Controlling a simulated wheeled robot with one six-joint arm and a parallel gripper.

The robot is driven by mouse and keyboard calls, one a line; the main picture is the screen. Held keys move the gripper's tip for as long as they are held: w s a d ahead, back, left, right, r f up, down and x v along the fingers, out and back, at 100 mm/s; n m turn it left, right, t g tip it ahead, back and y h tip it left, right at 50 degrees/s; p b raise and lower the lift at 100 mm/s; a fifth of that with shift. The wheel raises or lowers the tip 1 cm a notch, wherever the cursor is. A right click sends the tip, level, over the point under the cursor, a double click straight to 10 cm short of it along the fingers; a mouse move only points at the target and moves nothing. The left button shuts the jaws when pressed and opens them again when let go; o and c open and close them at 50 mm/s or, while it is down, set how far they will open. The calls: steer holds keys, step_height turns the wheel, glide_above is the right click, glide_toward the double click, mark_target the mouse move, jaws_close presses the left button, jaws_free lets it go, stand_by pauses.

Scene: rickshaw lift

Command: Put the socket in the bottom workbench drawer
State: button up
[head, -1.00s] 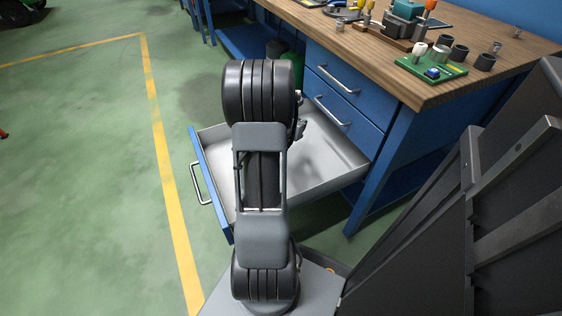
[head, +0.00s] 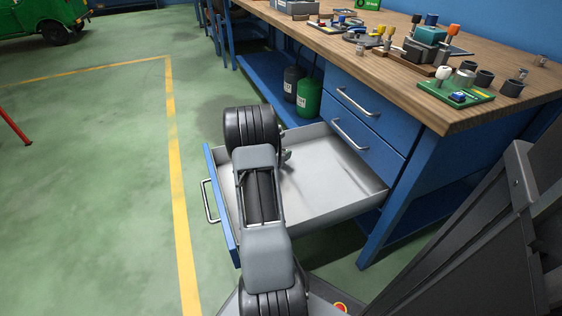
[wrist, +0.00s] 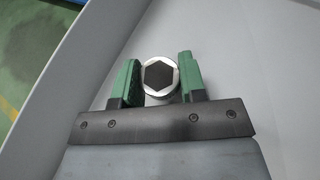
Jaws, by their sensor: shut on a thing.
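The socket (wrist: 160,90) is a shiny metal ring with a dark hexagonal hole, seen end-on in the wrist view. My gripper (wrist: 157,76) has green finger pads, one on each side of the socket, and is shut on it. The bottom workbench drawer (head: 335,178) is pulled well out in the head view, with a bare grey inside. Its pale floor and side wall fill much of the wrist view (wrist: 265,70), behind the socket. My arm reaches over the drawer's front left part and mostly hides the gripper in the head view. The socket's height above the floor is unclear.
Two shut drawers (head: 365,125) sit above the open one. Green and dark canisters (head: 308,98) stand behind.

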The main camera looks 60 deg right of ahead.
steer(key=shift+w+f, duration=0.25)
steer(key=shift+f, duration=0.15)
steer(key=shift+w+f+b, duration=0.1)
steer(key=shift+f+b, duration=0.8)
steer(key=shift+f, duration=0.6)
steer(key=shift+f, duration=0.2)
steer(key=o, duration=1)
steer(key=shift+r, duration=0.1)
steer(key=shift+r, duration=0.2)
steer(key=p+v, duration=0.3)
steer(key=v, duration=0.9)
steer(key=shift+f, duration=0.1)
